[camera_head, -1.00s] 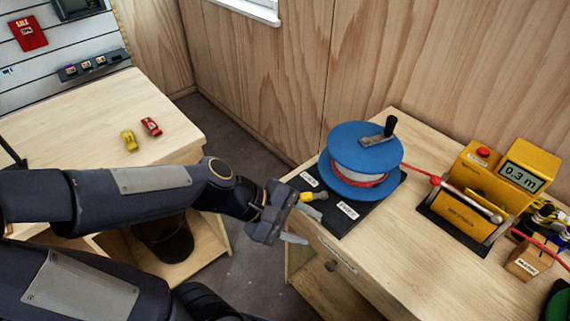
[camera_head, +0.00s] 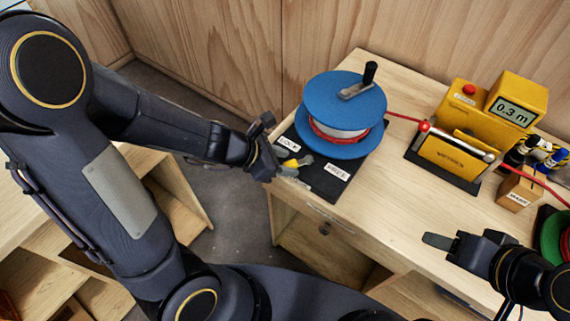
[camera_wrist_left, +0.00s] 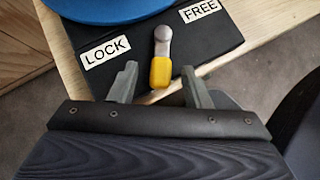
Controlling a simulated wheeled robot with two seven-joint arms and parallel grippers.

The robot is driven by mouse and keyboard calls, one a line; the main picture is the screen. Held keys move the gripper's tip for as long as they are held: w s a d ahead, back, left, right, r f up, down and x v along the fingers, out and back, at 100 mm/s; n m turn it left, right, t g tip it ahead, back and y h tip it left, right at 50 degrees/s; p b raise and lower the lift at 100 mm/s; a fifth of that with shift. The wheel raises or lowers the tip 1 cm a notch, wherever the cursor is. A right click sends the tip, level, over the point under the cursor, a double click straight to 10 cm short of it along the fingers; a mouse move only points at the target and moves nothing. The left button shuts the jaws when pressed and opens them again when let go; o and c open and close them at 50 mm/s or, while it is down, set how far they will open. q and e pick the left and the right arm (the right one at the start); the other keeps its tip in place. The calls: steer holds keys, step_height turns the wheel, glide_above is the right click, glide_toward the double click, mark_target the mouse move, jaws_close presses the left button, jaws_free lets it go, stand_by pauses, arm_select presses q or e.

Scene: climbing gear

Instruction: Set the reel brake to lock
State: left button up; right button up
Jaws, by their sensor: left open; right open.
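The blue reel (camera_head: 343,103) stands on a black base plate (camera_head: 336,172) on the wooden desk. The brake lever has a yellow grip (camera_wrist_left: 160,73) and a metal arm (camera_wrist_left: 163,41). It points toward my left gripper, between the LOCK label (camera_wrist_left: 106,50) and the FREE label (camera_wrist_left: 200,10). My left gripper (camera_wrist_left: 158,86) is open, with one finger on each side of the yellow grip and gaps visible. In the head view, the left gripper (camera_head: 298,172) partly hides the lever. My right gripper (camera_head: 437,241) is open and empty over the desk front.
A red rope (camera_head: 402,117) runs from the reel to a yellow counter (camera_head: 458,150) reading 0.3 m. A wooden block (camera_head: 519,191), black-and-yellow gear (camera_head: 535,152) and a green spool (camera_head: 553,238) are at the right. The desk middle is clear.

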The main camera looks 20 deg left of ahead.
arm_select(q)
steer(key=shift+w+d+f, duration=0.15)
steer(key=shift+d+f, duration=0.05)
jaws_close()
steer(key=shift+w+a+r+m+g+h+p, duration=0.35)
steer(key=shift+m+p, duration=0.25)
steer(key=shift+p, duration=0.25)
steer(key=shift+w+a+f+m+g+h+p, duration=0.15)
steer(key=shift+m+g+p, duration=0.1)
steer(key=shift+m+g, duration=0.15)
steer(key=shift+w+d+f+m+g+h+p, duration=0.15)
steer(key=shift+m+g+p, duration=0.1)
steer(key=shift+m, duration=0.15)
jaws_free()
